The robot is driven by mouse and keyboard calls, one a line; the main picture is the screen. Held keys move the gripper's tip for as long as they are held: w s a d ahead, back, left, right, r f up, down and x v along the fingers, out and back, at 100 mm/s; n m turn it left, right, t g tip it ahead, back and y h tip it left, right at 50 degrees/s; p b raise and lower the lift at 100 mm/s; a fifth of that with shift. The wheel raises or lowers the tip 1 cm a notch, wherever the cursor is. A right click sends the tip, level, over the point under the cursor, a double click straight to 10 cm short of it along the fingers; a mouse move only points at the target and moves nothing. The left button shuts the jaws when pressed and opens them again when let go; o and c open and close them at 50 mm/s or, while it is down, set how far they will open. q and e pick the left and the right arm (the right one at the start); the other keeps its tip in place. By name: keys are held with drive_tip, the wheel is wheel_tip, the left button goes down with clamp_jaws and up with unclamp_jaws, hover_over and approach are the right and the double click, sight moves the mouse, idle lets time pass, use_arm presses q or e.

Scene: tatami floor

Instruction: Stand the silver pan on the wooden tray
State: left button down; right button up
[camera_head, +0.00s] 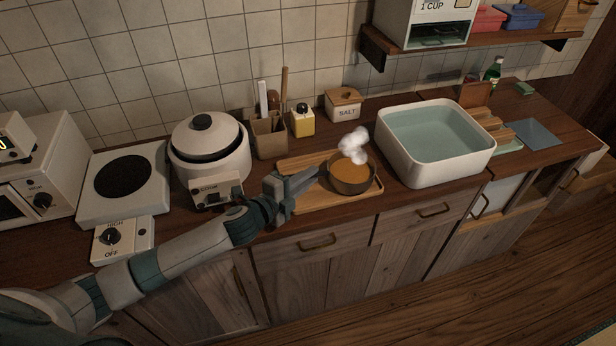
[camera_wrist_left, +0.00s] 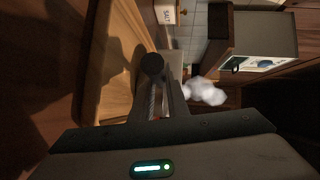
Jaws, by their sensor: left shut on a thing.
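The silver pan (camera_head: 351,187) holds a brown-orange content, and white steam rises from it. In the head view it is upright over the right half of the wooden tray (camera_head: 297,164); I cannot tell whether its base touches the tray. My left gripper (camera_head: 312,177) comes in from the left and is shut on the pan, at its left side; its fingers hide the handle. In the left wrist view, a dark round shape (camera_wrist_left: 152,64) shows beyond the fingers, with wood to its left. My right gripper is not in view.
A white rice cooker (camera_head: 211,155) and a utensil holder (camera_head: 269,138) stand left of and behind the tray. A yellow container (camera_head: 303,123) and salt box (camera_head: 344,104) are behind it. A white water basin (camera_head: 438,158) stands close on the right. A hot plate (camera_head: 122,180) is far left.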

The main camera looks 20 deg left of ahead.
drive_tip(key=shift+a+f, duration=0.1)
use_arm(q)
drive_tip(key=c, duration=1.7)
unclamp_jaws()
drive_tip(key=shift+f, duration=0.15)
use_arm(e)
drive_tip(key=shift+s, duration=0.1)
